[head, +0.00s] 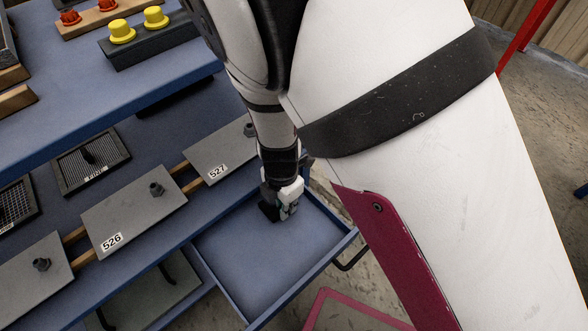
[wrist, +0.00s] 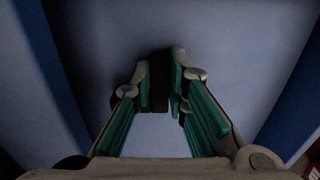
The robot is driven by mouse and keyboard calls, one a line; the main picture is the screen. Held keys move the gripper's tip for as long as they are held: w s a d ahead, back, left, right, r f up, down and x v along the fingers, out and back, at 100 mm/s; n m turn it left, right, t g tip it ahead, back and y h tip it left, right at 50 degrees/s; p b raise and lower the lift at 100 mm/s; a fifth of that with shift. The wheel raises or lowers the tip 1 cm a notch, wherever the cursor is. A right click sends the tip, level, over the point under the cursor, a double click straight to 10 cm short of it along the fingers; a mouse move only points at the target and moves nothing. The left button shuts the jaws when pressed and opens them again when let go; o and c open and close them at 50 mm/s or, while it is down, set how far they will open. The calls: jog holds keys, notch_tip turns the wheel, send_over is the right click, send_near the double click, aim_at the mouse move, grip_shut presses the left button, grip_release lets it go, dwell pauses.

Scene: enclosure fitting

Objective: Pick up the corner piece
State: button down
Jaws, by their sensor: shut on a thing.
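My gripper (head: 282,208) is down inside the open drawer, near its back right part. In the wrist view my gripper (wrist: 160,88) has its fingertips closed on a small dark piece, the corner piece (wrist: 158,92). In the head view the dark corner piece (head: 268,211) shows at the fingertips, low over the drawer floor. The fingers and the dimness hide most of its shape. I cannot tell whether it touches the floor.
The open blue drawer (head: 240,288) has low walls around my gripper and a black handle (head: 352,259) at its front. Its floor is otherwise bare. Grey plates marked 526 (head: 133,212) and 527 (head: 213,148) lie on the shelf beside it. A yellow-knobbed block (head: 150,47) stands higher up.

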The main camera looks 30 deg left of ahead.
notch_tip(320, 180, up, 11)
jog(key=p, duration=0.5)
jog(key=s+d+p, duration=0.3)
jog(key=d+p, duration=0.3)
jog(key=d, duration=0.3)
jog(key=s+d+p, duration=0.4)
jog(key=d+p, duration=0.3)
jog(key=d, duration=0.2)
jog(key=shift+s, duration=0.25)
jog(key=shift+d, duration=0.15)
